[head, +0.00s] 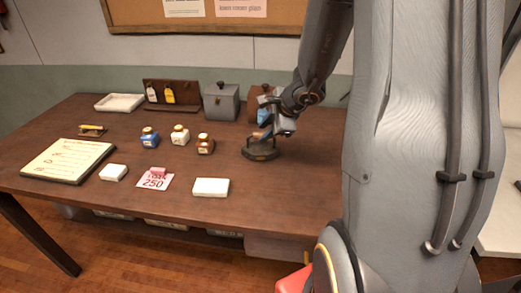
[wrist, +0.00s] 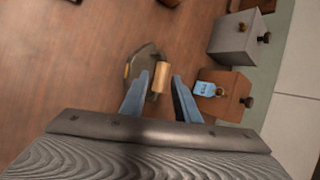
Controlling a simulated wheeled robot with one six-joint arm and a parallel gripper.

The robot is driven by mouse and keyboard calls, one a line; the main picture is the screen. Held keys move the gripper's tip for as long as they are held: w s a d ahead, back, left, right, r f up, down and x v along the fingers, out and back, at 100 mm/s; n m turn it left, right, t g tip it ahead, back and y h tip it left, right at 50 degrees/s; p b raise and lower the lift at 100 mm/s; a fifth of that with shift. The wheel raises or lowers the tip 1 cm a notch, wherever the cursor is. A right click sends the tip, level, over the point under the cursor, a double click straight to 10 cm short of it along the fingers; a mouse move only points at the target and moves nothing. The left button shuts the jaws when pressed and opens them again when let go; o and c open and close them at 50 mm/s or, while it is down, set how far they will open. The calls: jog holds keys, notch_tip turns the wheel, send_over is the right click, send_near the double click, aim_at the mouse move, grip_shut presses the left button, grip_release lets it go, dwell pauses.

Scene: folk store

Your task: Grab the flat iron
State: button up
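The flat iron (head: 261,153) sits on the wooden table with its dark base down, under my gripper (head: 268,126). In the wrist view its dark base (wrist: 139,62) and light wooden handle (wrist: 161,77) show. My gripper (wrist: 160,76) is open, with one blue finger on each side of the handle. I cannot tell whether either finger touches it. In the head view, my gripper partly hides the handle.
A brown box (wrist: 223,95) with a blue tag stands close beside my gripper. A grey box (head: 221,101) stands left of it.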

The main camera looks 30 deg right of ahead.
aim_at(261, 134)
jog(key=shift+d+x, duration=0.15)
jog(key=shift+x, duration=1.05)
jog(key=shift+d+x, duration=0.15)
jog(key=shift+x, duration=1.1)
grip_shut()
jog(key=shift+s+f, duration=0.1)
